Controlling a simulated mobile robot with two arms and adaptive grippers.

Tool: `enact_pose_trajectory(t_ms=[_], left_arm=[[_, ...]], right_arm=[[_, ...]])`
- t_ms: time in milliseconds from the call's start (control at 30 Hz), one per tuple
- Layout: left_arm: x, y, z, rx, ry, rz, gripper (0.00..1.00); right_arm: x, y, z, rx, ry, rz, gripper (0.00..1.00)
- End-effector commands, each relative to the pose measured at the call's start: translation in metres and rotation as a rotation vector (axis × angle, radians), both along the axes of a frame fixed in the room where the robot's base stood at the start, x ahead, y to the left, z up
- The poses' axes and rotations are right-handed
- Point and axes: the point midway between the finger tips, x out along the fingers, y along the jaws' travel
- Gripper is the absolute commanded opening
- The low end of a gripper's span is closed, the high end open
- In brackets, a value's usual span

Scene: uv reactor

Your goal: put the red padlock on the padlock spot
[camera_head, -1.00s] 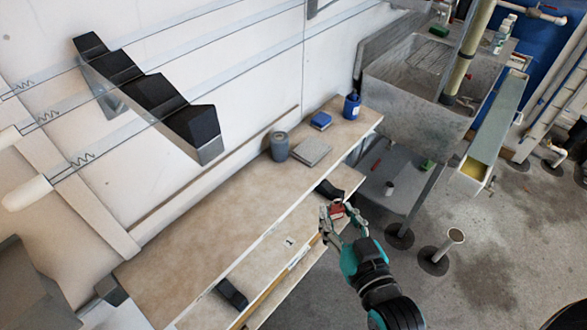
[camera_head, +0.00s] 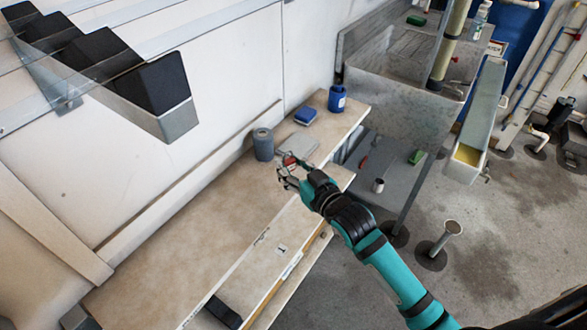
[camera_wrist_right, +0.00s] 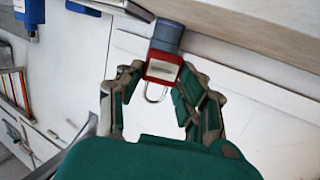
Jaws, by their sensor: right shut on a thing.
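The red padlock (camera_head: 289,161) is held in my right gripper (camera_head: 287,176) above the back part of the wooden bench. In the right wrist view the padlock (camera_wrist_right: 164,69) sits between the two fingertips of the right gripper (camera_wrist_right: 162,76), with its metal shackle toward the palm. A small white label with a dark mark (camera_head: 281,249) is on the bench's front strip, below and left of the gripper. I cannot tell whether this label is the padlock spot. My left gripper is not in view.
A sink (camera_head: 400,85) is beyond. The bench's left part (camera_head: 170,240) is clear.

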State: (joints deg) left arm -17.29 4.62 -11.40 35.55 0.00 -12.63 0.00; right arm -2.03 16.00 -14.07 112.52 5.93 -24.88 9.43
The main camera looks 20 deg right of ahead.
Motion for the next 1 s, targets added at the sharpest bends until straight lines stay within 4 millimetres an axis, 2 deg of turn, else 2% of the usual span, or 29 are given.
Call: enact_pose_trajectory(t_ms=[100,200,500,900,933,1000], left_arm=[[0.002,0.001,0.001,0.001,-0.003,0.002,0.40],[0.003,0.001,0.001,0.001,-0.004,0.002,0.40],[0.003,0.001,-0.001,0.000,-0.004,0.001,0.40],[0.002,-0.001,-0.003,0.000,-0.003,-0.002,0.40],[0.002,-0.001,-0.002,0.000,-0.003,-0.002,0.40],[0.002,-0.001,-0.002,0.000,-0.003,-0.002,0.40]], right_arm=[[0.017,-0.008,-0.001,-0.001,-0.002,0.000,0.02],[0.023,-0.011,-0.003,0.000,-0.001,0.000,0.02],[0.023,-0.011,-0.036,0.001,0.000,0.000,0.02],[0.023,-0.010,-0.042,0.000,-0.001,0.001,0.02],[0.023,-0.011,-0.041,0.000,0.000,0.001,0.40],[0.023,-0.010,-0.041,0.000,0.000,0.001,0.49]])
